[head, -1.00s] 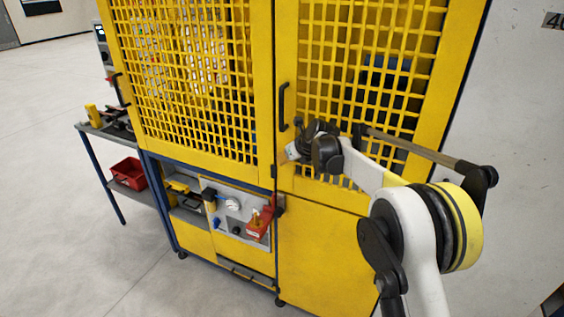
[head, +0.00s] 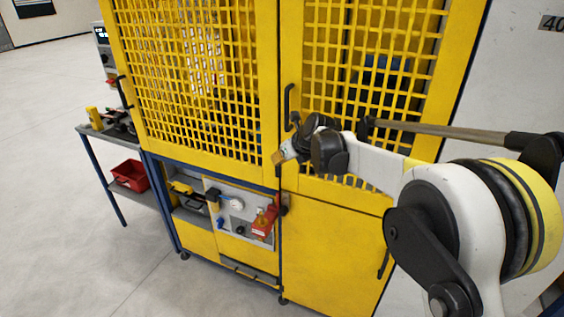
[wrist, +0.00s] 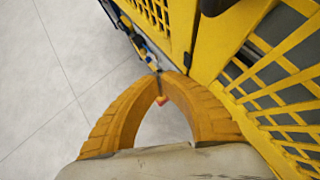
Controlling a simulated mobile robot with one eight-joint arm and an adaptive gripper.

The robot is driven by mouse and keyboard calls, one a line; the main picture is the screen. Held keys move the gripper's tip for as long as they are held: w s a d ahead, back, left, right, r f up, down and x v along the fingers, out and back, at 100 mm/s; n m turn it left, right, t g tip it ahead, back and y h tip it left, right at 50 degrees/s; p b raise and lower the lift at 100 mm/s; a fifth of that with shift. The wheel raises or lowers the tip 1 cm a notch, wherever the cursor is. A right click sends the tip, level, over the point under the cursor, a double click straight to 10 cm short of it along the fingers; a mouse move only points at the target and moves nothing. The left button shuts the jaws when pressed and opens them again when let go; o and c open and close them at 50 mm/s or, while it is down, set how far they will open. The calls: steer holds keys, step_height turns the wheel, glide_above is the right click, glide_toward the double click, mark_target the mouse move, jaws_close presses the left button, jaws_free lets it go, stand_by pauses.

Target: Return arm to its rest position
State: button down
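My arm reaches in from the right in the head view, in front of the yellow mesh cabinet (head: 330,230). My gripper (head: 278,158) is at the arm's far end, pointing left and down near the seam between the two mesh doors. In the wrist view, the orange ribbed fingers of my gripper (wrist: 166,76) arch inward and their tips meet. Nothing is seen held between them. The small red and orange patch seen through the arch looks like background below.
A door handle (head: 288,103) is close behind my gripper. A panel with a gauge and a red holder (head: 264,222) sits lower in the cabinet. A side table (head: 95,129) with a red bin (head: 130,175) on its lower shelf stands left. The grey floor at left is open.

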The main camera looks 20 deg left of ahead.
steer(key=s+d+r+n+t+h+b, duration=0.15)
steer(key=s+d+n, duration=0.25)
steer(key=d, duration=0.6)
steer(key=s+d+r+n+h+b, duration=0.1)
steer(key=s+d+r+n+b, duration=0.2)
steer(key=d, duration=0.7)
steer(key=s+d+r+n+t+h+b, duration=0.15)
steer(key=s+d+n, duration=0.35)
steer(key=d, duration=0.5)
steer(key=s+d+f+n+h+b, duration=0.2)
steer(key=s+d+f+n, duration=0.4)
steer(key=s+d, duration=0.4)
steer(key=s+d+f+n+h+b, duration=0.1)
steer(key=s+d+f+n+b, duration=0.1)
steer(key=s+d+f+n, duration=0.4)
steer(key=s+d, duration=0.5)
steer(key=s, duration=0.1)
steer(key=shift+s+d+f+g+h, duration=0.2)
steer(key=shift+s+g+h, duration=0.1)
steer(key=shift+s+h, duration=0.1)
